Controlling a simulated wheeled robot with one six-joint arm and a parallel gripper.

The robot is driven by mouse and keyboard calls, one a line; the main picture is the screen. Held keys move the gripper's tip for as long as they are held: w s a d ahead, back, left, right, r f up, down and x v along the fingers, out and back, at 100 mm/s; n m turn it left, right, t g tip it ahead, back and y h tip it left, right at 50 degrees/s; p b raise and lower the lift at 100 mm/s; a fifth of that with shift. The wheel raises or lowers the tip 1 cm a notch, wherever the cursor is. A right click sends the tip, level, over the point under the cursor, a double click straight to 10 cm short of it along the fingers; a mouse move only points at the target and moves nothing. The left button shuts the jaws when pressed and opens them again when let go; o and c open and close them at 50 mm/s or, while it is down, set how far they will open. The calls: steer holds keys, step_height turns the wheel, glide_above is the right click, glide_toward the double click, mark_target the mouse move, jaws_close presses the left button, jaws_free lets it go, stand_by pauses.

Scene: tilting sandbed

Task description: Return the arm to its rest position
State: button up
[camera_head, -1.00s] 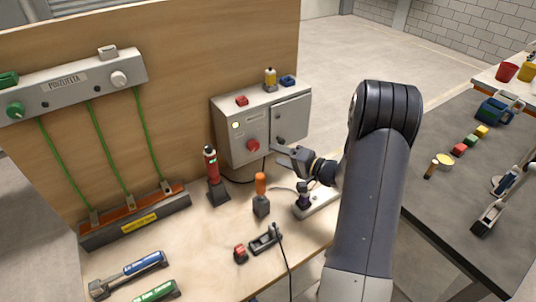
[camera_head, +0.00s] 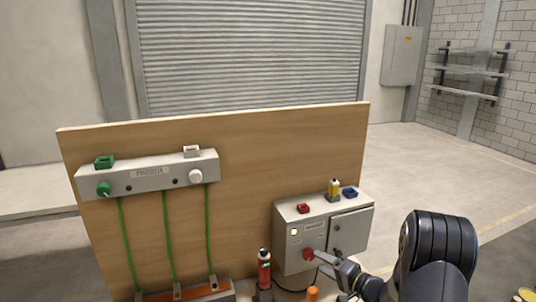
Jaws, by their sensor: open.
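My gripper (camera_head: 322,263) is low in the picture, right of centre, at the front of the grey control box. Its jaws are open and nothing shows between them. The fingertips appear close to the red knob (camera_head: 308,254) on the box; I cannot tell whether they touch it. My dark arm (camera_head: 436,255) rises at the lower right, and its lower part is out of the picture.
A red-and-black tool (camera_head: 264,268) and an orange handle (camera_head: 312,293) stand nearby. The floor behind is clear.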

mark_target(312, 256)
steer(key=p+x, duration=0.1)
steer(key=x, duration=0.4)
steer(key=shift+s, duration=0.1)
steer(key=shift+d, duration=0.1)
steer(key=shift+s, duration=0.1)
